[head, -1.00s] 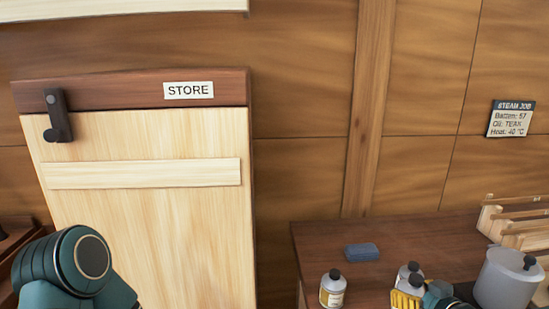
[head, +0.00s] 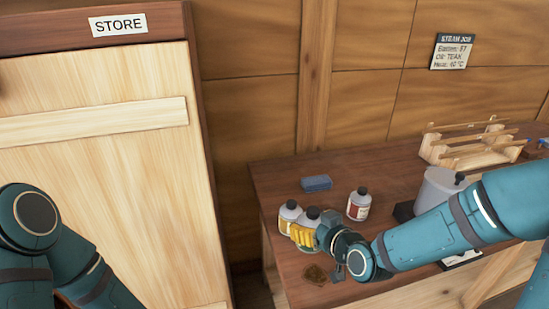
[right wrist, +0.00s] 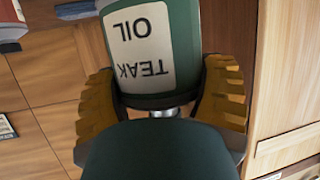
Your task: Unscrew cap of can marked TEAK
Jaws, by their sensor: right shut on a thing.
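In the right wrist view a green can with a white label reading TEAK OIL (right wrist: 146,45) stands between the two yellow fingers of my right gripper (right wrist: 165,95). The label appears upside down. In the head view this gripper (head: 303,238) is at the bench's left part, shut on the TEAK can (head: 313,214).
A yellow-labelled can (head: 288,213) is close left of the held can. A red-labelled can (head: 358,205) is to the right. A blue block (head: 316,183), a grey pot (head: 436,190) and a wooden rack (head: 470,149) are on the bench (head: 400,165). A round brown patch (head: 315,274) is near the front.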

